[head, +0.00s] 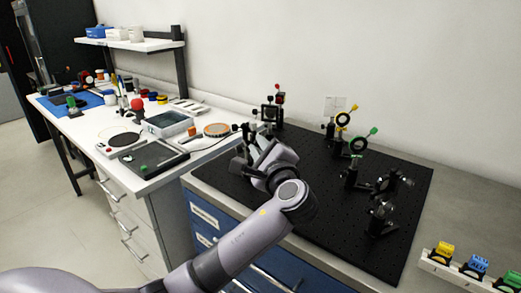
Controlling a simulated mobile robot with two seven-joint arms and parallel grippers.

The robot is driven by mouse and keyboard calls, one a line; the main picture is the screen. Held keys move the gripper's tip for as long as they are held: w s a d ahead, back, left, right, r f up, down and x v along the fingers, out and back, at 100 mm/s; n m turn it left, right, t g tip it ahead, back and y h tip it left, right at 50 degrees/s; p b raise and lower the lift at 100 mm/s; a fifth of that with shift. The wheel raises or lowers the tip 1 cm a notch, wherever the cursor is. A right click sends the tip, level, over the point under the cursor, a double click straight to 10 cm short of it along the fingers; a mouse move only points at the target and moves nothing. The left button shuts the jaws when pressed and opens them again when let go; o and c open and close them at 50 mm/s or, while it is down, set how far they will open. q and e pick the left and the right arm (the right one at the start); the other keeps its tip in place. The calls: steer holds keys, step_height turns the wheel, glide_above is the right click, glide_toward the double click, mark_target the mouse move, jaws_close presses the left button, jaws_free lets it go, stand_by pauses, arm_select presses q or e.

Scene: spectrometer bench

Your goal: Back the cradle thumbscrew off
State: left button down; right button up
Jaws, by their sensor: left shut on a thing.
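My left arm comes in from the lower left and reaches over the near left corner of the black optical breadboard (320,215). My left gripper (248,138) is at the breadboard's left edge, shut on a small dark part that looks like the cradle thumbscrew. The jaws and wrist hide most of that part and whatever carries it, so its thread and seating cannot be seen. A black mount with a red-tipped post (279,98) stands just behind the gripper. My right gripper is not in view.
A rack (462,275) of coloured blocks is at lower right. A white bench (160,184) at left holds several devices. The breadboard's middle is clear.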

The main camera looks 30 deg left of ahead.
arm_select(q)
steer(key=n, duration=0.1)
steer(key=n+b, duration=0.1)
steer(key=shift+f+n, duration=0.25)
steer(key=shift+n, duration=0.15)
steer(key=n+b, duration=0.2)
steer(key=n, duration=0.1)
steer(key=shift+n, duration=0.3)
steer(key=n+b, duration=0.3)
steer(key=shift+f+n, duration=0.1)
steer(key=shift+n, duration=0.2)
steer(key=n+b, duration=0.2)
steer(key=n, duration=0.1)
steer(key=shift+n+b, duration=0.3)
steer(key=shift+n, duration=0.3)
steer(key=shift+n+b, duration=1.05)
steer(key=shift+n, duration=0.05)
